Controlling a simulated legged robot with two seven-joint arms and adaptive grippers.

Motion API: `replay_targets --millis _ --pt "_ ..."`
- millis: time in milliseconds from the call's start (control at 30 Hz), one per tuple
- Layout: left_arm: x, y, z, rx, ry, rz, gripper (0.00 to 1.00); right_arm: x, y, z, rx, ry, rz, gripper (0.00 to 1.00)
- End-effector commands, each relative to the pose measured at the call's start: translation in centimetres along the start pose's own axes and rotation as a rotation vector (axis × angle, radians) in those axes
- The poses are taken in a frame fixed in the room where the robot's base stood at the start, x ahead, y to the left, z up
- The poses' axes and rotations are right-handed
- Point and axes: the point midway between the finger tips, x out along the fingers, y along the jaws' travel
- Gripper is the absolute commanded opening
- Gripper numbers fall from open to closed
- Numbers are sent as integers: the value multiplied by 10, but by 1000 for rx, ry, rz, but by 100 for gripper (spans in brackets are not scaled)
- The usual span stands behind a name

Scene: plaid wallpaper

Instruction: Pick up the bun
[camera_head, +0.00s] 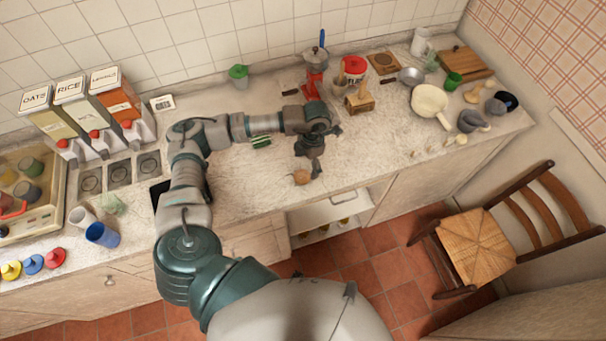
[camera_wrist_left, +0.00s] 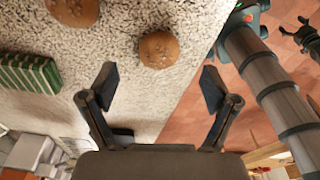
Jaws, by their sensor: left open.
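A round brown bun (camera_head: 301,177) lies near the front edge of the counter, just below my left gripper (camera_head: 312,160) in the head view. In the left wrist view the bun (camera_wrist_left: 159,50) sits beyond and between the fingertips of the left gripper (camera_wrist_left: 160,80), which are spread with nothing between them. A second round brown piece (camera_wrist_left: 73,10) is cut off at the top left of the wrist view. A dark claw shape, apparently my right gripper (camera_wrist_left: 302,34), shows at the wrist view's upper right, too small to read.
A green striped block (camera_head: 261,141) lies left of the gripper. A wooden block (camera_head: 360,103), a red-based device (camera_head: 314,82) and a cream pan (camera_head: 430,101) stand farther back or right. The counter front drops to a tiled floor (camera_head: 375,240); a chair (camera_head: 475,246) stands at right.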

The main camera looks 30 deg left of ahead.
Motion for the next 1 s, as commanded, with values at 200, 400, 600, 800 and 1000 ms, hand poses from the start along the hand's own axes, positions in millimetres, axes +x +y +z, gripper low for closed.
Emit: replay_targets --millis 200,400,600,800,1000 --pt "16 0 -3 0 0 0 87 -5 6 -37 0 56 8 80" --pt "47 1 -6 0 2 -2 87 -15 7 -29 -1 42 8 80" --pt "63 1 -5 0 0 0 87 -16 7 -11 -2 16 8 80" --pt "63 1 -5 0 -1 0 82 -16 8 -14 -2 20 10 80" --pt "63 1 -5 0 -1 -1 32 -16 9 -20 -2 28 11 80"
